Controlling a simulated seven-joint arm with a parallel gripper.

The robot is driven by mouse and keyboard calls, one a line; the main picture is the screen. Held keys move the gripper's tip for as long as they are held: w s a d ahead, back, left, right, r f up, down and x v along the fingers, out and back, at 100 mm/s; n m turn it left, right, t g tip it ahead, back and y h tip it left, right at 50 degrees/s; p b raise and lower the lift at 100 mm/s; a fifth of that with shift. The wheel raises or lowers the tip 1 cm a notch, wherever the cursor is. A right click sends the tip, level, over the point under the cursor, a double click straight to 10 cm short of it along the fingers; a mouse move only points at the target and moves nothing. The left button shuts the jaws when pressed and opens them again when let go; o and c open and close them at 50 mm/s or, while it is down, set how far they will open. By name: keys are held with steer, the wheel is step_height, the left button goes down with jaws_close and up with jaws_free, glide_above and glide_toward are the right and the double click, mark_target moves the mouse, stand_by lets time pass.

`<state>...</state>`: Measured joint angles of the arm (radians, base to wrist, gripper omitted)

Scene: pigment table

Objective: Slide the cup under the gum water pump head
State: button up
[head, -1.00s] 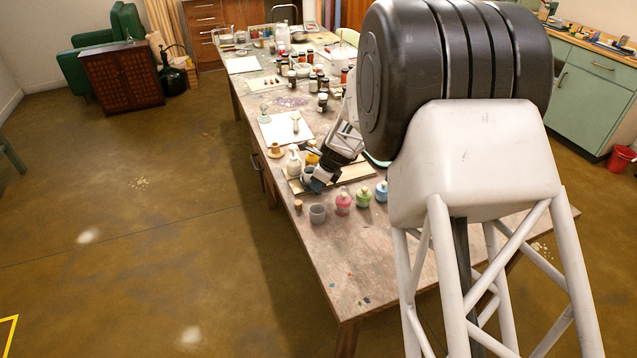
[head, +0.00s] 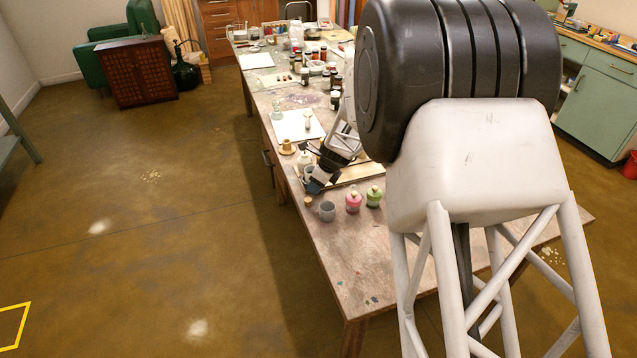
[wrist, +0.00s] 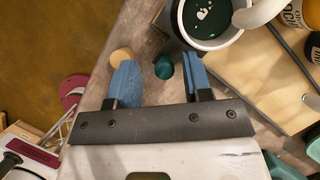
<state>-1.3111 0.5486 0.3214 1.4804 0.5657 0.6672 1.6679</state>
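The cup (wrist: 187,22) is dark outside with a white rim and holds dark green liquid, seen from above in the wrist view. A white curved spout (wrist: 258,12), apparently the pump head, reaches over the cup's right rim. In the head view the cup (head: 308,171) stands beside the white pump bottle (head: 304,157), partly hidden by my gripper. My gripper (wrist: 160,75) has two blue fingers set apart, with nothing held between them. Its fingertips lie just short of the cup, close to its near side. The head view shows my gripper (head: 317,185) low over the table.
A grey pot (head: 327,210), a pink jar (head: 353,201) and a green jar (head: 374,196) stand nearby. A tan cork (wrist: 122,57) and a small green round thing (wrist: 164,67) show near my fingers. A wooden board (wrist: 262,78) lies right. The near tabletop (head: 350,265) is clear.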

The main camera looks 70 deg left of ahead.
steer(key=v, duration=0.7)
steer(key=shift+r, duration=0.35)
steer(key=shift+w+d, duration=0.1)
steer(key=shift+w, duration=0.05)
stand_by(0.5)
steer(key=shift+w, duration=0.1)
